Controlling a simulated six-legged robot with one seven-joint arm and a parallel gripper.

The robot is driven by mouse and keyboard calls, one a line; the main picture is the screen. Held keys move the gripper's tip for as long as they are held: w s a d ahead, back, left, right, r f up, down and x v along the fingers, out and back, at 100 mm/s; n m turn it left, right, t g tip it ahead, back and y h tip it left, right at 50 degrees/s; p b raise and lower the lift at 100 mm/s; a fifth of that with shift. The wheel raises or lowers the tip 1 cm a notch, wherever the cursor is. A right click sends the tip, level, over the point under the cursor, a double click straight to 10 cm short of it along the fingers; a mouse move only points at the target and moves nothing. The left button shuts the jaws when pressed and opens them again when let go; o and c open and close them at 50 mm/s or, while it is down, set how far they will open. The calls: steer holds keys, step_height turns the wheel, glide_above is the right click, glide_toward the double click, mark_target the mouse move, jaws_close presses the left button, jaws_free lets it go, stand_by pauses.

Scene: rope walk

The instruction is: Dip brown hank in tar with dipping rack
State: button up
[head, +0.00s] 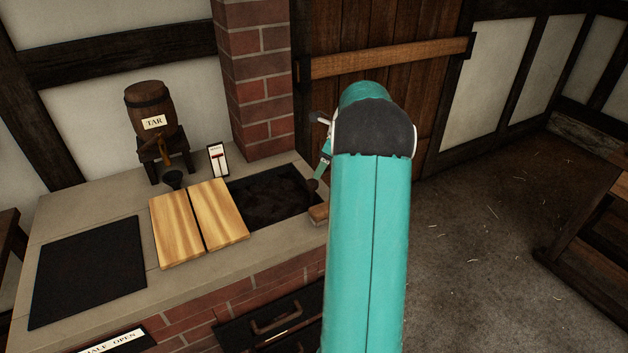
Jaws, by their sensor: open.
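A small wooden barrel labelled TAR (148,105) stands on a dark stand at the back left of the brick counter, with a tap over a dark funnel (173,180). No brown hank and no dipping rack can be made out. My gripper (318,176) shows only in part at the left edge of my teal arm, over the right end of the counter. It is open, and my arm hides most of it. A brown wooden piece (319,213) lies just below it, partly hidden by the arm.
Two light wooden boards (200,222) lie side by side between a dark recess (272,197) and a dark square plate (88,270). A small gauge (216,160) stands behind. A HALF OPEN sign (110,343) is on the front. The floor at right is clear before a wooden bench (590,235).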

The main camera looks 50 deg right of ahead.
mark_target(312, 182)
steer(key=x, duration=0.7)
steer(key=shift+f, duration=0.1)
jaws_close()
step_height(312, 182, up, 9)
steer(key=shift+w, duration=0.1)
